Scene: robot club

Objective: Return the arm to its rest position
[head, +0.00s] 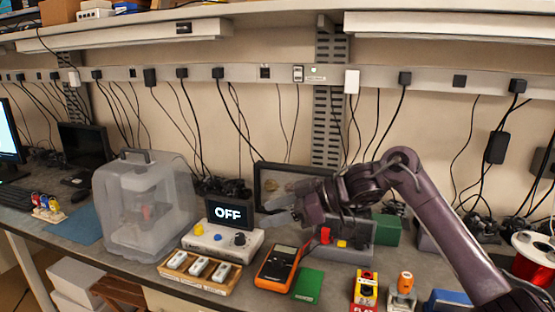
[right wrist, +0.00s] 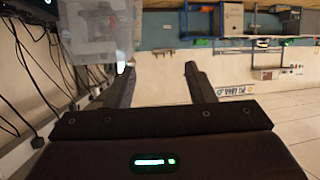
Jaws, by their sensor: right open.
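My right arm (head: 425,205) comes in from the right in the head view and reaches left over the bench. My right gripper (head: 275,211) is just right of the control box (head: 195,239) with its screen (head: 230,212) reading OFF. In the right wrist view the two fingers of the right gripper (right wrist: 158,78) stand wide apart with nothing between them. In the head view the fingertips are pale and hard to make out against the bench. My left gripper does not show.
An orange multimeter (head: 278,267), a green block (head: 309,285) and a wooden tray (head: 170,270) lie at the bench front. A clear-covered printer (head: 145,208) stands left. A red-and-yellow box (head: 365,290) is near the forearm. Cables hang along the wall below a shelf (head: 130,36).

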